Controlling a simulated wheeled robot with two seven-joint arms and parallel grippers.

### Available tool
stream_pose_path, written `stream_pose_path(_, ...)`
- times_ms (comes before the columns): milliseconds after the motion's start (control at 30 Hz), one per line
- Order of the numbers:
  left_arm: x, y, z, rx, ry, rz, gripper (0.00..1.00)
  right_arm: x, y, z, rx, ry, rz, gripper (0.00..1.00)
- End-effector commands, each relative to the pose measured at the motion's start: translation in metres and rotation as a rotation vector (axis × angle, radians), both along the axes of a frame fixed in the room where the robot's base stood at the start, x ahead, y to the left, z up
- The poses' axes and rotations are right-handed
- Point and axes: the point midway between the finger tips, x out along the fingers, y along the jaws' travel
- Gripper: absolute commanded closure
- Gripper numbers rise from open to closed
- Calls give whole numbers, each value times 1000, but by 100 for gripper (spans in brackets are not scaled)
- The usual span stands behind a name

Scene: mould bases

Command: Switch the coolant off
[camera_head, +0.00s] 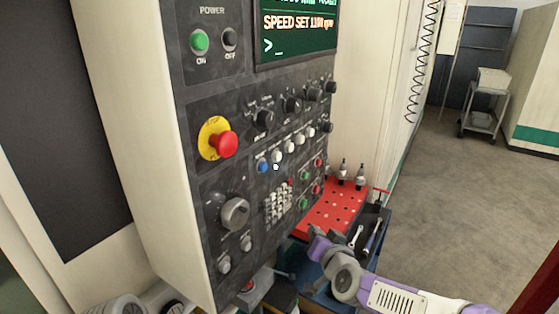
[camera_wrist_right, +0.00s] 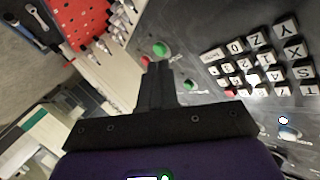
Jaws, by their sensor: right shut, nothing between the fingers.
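The control panel (camera_head: 212,185) fills the middle of the head view. Its right side carries green buttons (camera_head: 306,175) and red buttons (camera_head: 317,162) in pairs; their labels are too small to read, so I cannot tell which are for the coolant. In the right wrist view a green button (camera_wrist_right: 160,48) lies just beyond the fingertips, a red one (camera_wrist_right: 145,62) is partly hidden beside them, and another green one (camera_wrist_right: 190,85) is to their right. My right gripper (camera_head: 310,236) is shut and empty, low in front of the panel; its fingers (camera_wrist_right: 160,70) point toward the buttons. Contact cannot be told.
A keypad (camera_head: 278,203), white knobs and a red emergency stop (camera_head: 224,145) on a yellow plate are on the panel. A red perforated tray (camera_head: 335,212) with tools stands right of it. A screen (camera_head: 297,30) is above. Open floor (camera_head: 450,200) lies at the right.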

Motion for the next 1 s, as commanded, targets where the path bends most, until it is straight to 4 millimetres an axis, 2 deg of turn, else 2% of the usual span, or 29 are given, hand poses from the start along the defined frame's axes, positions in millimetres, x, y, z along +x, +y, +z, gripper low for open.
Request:
stream_pose_path(33, 0, 0, -2, 0, 0, 0, 57, -2, 0, 29, 18, -56, -5, 100)
stream_pose_path(200, 0, 0, -6, 0, 0, 0, 57, -17, -3, 109, 80, -208, -22, 100)
stream_pose_path(300, 0, 0, -7, 0, 0, 0, 57, -29, -7, 147, 113, -279, -28, 100)
stream_pose_path(400, 0, 0, -8, 0, 0, 0, 57, -40, -10, 175, 140, -333, -33, 100)
stream_pose_path(500, 0, 0, -9, 0, 0, 0, 57, -48, -12, 193, 158, -367, -36, 100)
stream_pose_path(600, 0, 0, -9, 0, 0, 0, 57, -52, -14, 202, 168, -384, -37, 100)
stream_pose_path(1000, 0, 0, -8, 0, 0, 0, 57, -52, -13, 204, 170, -387, -37, 100)
